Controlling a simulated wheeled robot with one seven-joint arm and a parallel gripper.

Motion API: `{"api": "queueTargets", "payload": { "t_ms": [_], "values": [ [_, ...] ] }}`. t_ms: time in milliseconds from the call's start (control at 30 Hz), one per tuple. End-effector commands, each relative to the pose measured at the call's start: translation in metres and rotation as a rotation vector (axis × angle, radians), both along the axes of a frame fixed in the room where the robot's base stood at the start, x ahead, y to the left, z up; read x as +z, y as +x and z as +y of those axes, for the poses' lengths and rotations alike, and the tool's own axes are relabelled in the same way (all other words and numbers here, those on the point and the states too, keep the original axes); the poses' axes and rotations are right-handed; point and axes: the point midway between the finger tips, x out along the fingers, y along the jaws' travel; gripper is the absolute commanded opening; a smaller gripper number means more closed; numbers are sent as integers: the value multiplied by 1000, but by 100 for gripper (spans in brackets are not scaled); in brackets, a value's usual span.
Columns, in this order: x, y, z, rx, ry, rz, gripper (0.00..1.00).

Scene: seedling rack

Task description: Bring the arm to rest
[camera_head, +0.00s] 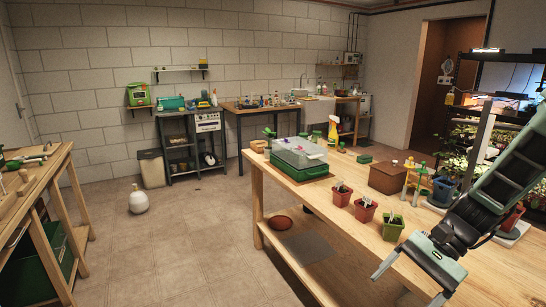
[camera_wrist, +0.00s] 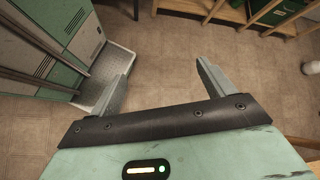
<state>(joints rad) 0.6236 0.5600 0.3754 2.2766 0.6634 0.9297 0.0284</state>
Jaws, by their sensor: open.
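My gripper (camera_head: 411,284) is at the lower right of the head view, beside the near edge of the wooden workbench (camera_head: 290,200). Its two fingers are spread apart with nothing between them. My arm reaches down to it from the right edge of the picture. In the wrist view the gripper (camera_wrist: 160,82) is also open and empty, with bare tiled floor behind the fingers.
Two red pots (camera_head: 365,210) and a green pot (camera_head: 393,227) stand on the workbench near the gripper. A brown box (camera_head: 389,177) and a clear-lidded green tray (camera_head: 299,158) stand farther back. Another bench (camera_head: 45,175) is at left. The floor between is mostly clear.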

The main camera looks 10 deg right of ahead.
Motion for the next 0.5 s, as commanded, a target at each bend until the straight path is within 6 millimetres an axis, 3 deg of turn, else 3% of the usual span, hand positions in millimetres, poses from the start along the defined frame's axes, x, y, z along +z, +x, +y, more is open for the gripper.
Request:
{"api": "queueTargets", "payload": {
  "t_ms": [33,200,500],
  "values": [
    [7,-10,21,119,-53,-41,82],
    [24,-45,67,475,-203,-194,82],
    [54,-109,122,1062,-389,-550,82]
  ]
}}
